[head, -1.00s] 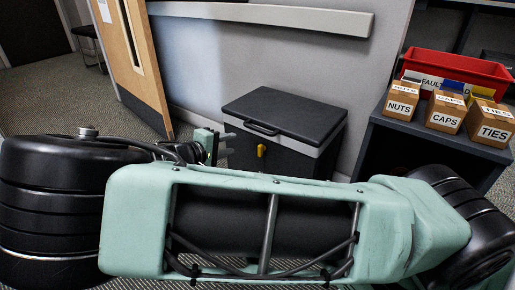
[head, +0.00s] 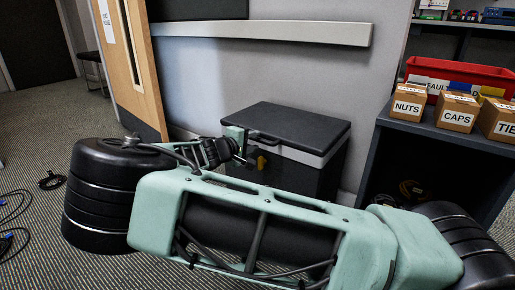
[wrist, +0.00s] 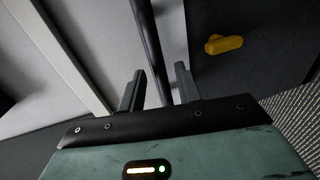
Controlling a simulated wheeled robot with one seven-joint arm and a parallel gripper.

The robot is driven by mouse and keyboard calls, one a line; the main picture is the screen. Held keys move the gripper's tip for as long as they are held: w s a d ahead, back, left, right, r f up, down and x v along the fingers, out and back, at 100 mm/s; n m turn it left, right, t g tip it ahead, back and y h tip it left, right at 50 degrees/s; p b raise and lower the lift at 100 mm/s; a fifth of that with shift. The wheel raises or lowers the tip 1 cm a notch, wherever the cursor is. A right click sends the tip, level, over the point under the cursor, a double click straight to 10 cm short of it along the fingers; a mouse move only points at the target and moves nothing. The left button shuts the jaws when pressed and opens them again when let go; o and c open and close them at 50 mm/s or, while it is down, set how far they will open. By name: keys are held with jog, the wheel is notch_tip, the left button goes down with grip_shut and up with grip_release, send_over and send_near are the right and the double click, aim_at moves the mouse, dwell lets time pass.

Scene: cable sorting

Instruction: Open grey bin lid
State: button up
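The grey bin (head: 322,178) stands against the wall with its dark lid (head: 300,121) down. The lid has a bar handle (head: 268,138) along its front edge, and a yellow latch (head: 261,163) sits on the front below it. My gripper (head: 240,146) is at the left end of the handle. In the wrist view my gripper (wrist: 158,82) has its two fingers apart, with a dark bar (wrist: 151,45), which looks like the handle, running between them. Gaps show beside the bar. The yellow latch also shows there (wrist: 223,44). My arm hides the bin's lower front.
A dark shelf unit (head: 372,150) stands right of the bin, holding boxes labelled NUTS (head: 408,103) and CAPS (head: 457,111) and a red bin (head: 460,72). An open wooden door (head: 130,60) is at left. Cables (head: 12,215) lie on the left floor.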

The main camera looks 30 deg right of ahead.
jog(key=shift+b+x, duration=0.45)
jog(key=shift+x, duration=1.05)
